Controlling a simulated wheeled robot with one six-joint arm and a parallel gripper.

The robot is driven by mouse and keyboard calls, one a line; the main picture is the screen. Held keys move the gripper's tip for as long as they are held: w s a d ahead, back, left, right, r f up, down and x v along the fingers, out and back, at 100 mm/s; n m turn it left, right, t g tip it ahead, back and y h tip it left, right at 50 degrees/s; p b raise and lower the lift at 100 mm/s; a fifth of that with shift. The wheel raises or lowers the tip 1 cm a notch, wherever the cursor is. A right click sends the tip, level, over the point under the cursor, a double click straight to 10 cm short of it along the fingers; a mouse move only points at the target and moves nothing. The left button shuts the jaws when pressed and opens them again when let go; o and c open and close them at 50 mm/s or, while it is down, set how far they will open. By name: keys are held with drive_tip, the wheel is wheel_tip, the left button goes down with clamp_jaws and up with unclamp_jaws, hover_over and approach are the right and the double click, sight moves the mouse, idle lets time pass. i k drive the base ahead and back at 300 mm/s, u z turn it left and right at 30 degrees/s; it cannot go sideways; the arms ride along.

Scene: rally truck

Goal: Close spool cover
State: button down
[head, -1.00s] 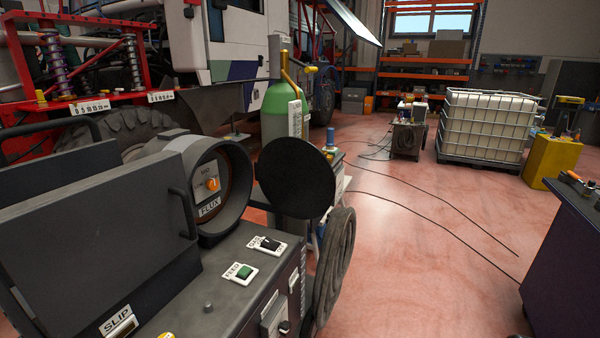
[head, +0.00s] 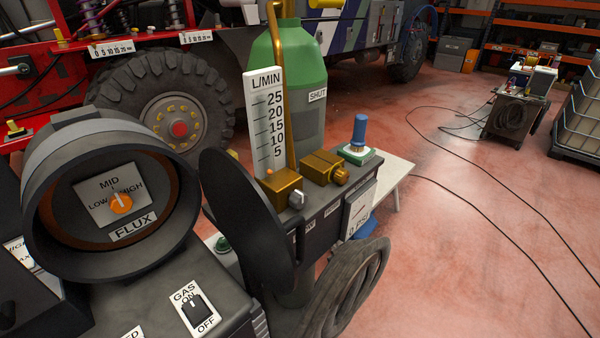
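A dark round lid (head: 243,222), which looks like the spool cover, stands open and upright at the right of a round grey drum housing (head: 58,215) in the head view. The housing's mouth faces me, uncovered. Inside it are an orange knob (head: 121,203) on a LOW-MID-HIGH plate and a FLUX label. The lid is turned partly edge-on to me and stands apart from most of the rim; I cannot make out its hinge. My gripper is not in view.
A GAS ON/OFF switch (head: 194,306) is on the machine's top. Behind the lid stand a green gas cylinder (head: 297,85), an L/MIN gauge (head: 267,120) and brass fittings (head: 282,188). A coiled hose (head: 345,290) hangs at the right. Red floor lies open beyond, crossed by cables.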

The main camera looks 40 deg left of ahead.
sight(246, 219)
drive_tip(key=i, duration=1.6)
drive_tip(key=u, duration=3.45)
drive_tip(key=k, duration=0.2)
drive_tip(key=u, duration=1.05)
